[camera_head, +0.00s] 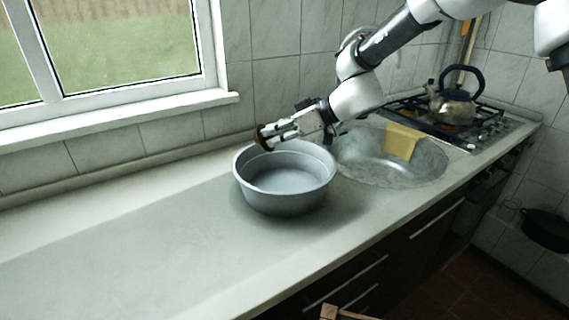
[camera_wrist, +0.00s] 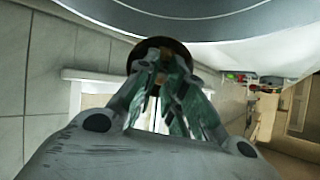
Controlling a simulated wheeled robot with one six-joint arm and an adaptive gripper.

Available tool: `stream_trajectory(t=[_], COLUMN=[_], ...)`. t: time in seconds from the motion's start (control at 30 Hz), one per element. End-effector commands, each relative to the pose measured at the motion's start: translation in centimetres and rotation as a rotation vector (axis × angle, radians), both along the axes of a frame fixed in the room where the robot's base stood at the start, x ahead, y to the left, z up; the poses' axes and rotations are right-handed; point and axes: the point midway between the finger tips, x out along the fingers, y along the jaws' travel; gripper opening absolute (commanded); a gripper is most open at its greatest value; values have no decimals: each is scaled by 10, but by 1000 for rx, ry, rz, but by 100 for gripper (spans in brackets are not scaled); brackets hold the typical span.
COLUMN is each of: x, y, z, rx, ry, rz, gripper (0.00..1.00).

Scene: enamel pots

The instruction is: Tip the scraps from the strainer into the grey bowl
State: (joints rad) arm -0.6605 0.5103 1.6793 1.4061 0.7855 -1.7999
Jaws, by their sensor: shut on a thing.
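The grey bowl (camera_head: 285,197) stands on the counter left of the sink, and its visible inside looks bare. Its grey side also shows at the top of the wrist view (camera_wrist: 240,30). My gripper (camera_head: 272,136) is over the bowl's far left rim. It is shut on a small, dark, brown-edged round thing (camera_head: 261,137), which I take to be the strainer. In the wrist view this strainer (camera_wrist: 178,46) sits at the tips of my gripper (camera_wrist: 160,82), close to the bowl. Its inside is hidden, and I see no scraps. I cannot tell its exact tilt.
The metal sink (camera_head: 420,172) is right of the bowl, with a yellow cloth (camera_head: 401,142) over its far edge. A kettle (camera_head: 455,108) stands on the hob behind. The window (camera_head: 120,50) is at the back left. The counter (camera_head: 110,245) left of the bowl is clear.

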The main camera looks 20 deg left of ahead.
Motion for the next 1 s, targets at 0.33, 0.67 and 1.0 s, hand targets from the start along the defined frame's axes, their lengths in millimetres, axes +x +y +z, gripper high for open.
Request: stream_trajectory(t=[0.33, 0.67, 1.0], x=[0, 0, 1], y=[-2, -5, -7], z=[0, -2, -1], rx=[46, 91, 137], ry=[2, 5, 4], rz=[0, 0, -1], gripper=[0, 0, 0])
